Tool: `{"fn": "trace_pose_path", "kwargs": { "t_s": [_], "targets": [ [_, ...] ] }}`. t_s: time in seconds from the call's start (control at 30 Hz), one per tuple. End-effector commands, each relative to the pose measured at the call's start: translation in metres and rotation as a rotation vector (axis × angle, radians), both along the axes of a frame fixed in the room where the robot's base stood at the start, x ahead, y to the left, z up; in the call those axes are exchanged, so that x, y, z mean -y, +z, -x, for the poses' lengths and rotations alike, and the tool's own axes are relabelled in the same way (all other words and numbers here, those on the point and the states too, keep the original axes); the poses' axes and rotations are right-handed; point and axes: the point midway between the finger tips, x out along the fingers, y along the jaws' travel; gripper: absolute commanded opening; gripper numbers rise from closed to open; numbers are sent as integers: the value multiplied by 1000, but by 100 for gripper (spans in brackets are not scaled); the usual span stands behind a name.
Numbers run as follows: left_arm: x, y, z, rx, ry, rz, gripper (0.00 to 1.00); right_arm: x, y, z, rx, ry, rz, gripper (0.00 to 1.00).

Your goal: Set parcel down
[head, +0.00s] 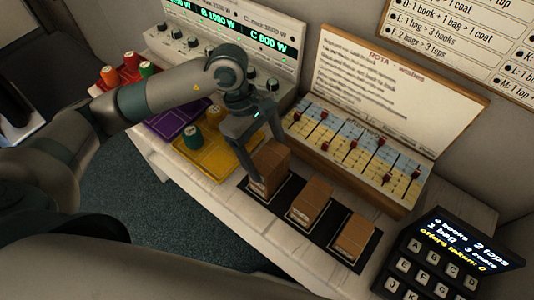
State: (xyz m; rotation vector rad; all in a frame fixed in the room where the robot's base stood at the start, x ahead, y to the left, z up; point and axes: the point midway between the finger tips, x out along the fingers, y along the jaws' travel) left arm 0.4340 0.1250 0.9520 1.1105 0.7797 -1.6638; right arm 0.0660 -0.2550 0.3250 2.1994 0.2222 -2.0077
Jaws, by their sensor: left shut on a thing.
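My left gripper (268,158) reaches down from the upper left and is shut on a brown parcel (269,169), with one finger on each side of it. The parcel is upright over the left end of a black mat (291,223). I cannot tell whether its underside touches the mat. A second brown parcel (312,197) stands in the mat's middle square, and a third parcel (355,236) stands in the right square. My right gripper is not in view.
A rota board with sliders (358,148) stands close behind the parcels. A yellow tray (213,152) and a purple tray (180,128) with spools lie to the left. A dark keypad display (437,262) stands to the right. Pale bench top (235,205) shows in front.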

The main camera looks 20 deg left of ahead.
Motion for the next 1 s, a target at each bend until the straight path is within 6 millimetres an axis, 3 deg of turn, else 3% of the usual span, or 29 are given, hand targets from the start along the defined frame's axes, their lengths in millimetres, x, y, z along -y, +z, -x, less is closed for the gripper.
{"fn": "trace_pose_path", "kwargs": {
  "t_s": [0.2, 0.23, 0.3, 0.83, 1.0],
  "targets": [
    [0, -4, 0, 1, -1, 0, 49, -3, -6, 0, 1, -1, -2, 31],
    [0, -2, 0, 0, -1, 0, 81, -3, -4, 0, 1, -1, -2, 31],
    [0, -2, 0, 0, 0, 0, 93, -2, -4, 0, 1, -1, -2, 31],
    [-1, 3, -1, 3, 0, 0, 93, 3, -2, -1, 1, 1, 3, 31],
    [-10, 22, -5, 6, 0, 0, 93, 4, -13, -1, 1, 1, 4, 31]
  ]
}}
